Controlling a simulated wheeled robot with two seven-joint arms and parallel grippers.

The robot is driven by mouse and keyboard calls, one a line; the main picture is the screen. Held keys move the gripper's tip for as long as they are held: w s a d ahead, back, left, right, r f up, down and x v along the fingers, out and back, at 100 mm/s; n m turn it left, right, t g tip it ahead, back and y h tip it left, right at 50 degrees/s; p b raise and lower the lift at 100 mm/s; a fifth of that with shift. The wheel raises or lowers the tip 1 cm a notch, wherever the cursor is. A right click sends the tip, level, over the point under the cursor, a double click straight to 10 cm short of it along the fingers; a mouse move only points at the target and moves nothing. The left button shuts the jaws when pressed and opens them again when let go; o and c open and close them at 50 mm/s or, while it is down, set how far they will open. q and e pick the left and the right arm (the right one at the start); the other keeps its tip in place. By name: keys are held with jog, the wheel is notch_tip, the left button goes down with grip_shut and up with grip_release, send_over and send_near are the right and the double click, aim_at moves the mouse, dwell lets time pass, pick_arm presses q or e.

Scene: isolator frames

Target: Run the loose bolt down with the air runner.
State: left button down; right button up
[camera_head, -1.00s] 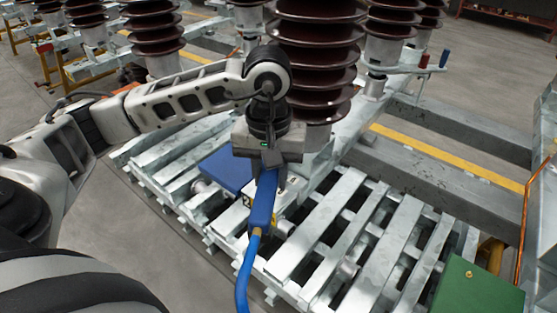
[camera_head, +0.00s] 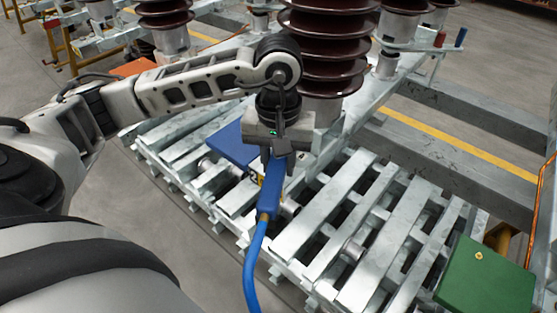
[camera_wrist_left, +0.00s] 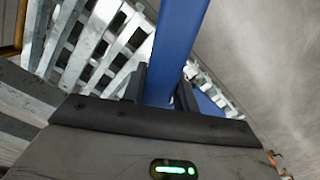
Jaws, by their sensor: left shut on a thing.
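The air runner (camera_head: 268,195) is a blue tool with a blue hose running down from its near end. My left gripper (camera_head: 277,154) is shut on it, above the near part of the slatted metal frame (camera_head: 319,222). In the left wrist view the runner (camera_wrist_left: 180,45) passes between the dark fingers of my left gripper (camera_wrist_left: 160,92). The runner's working end is hidden behind the gripper and its own body. I cannot make out the loose bolt. My right gripper is not in view.
A brown ribbed insulator column (camera_head: 322,45) rises just behind the gripper. A blue panel (camera_head: 232,147) lies left of the runner. The hose (camera_head: 252,268) hangs toward me. A green box (camera_head: 487,277) stands at the lower right. Floor shows at the left.

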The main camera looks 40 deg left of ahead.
pick_arm(q)
jog(key=shift+r+b, duration=0.1)
jog(key=shift+b, duration=0.2)
dwell(0.5)
jog(key=shift+f+b, duration=1.15)
jog(key=shift+b, duration=0.05)
dwell(0.8)
jog(key=shift+f+b, duration=0.3)
jog(key=shift+b, duration=0.6)
dwell(1.7)
jog(key=shift+r, duration=0.1)
jog(key=shift+r+p, duration=2)
jog(key=shift+r, duration=1.45)
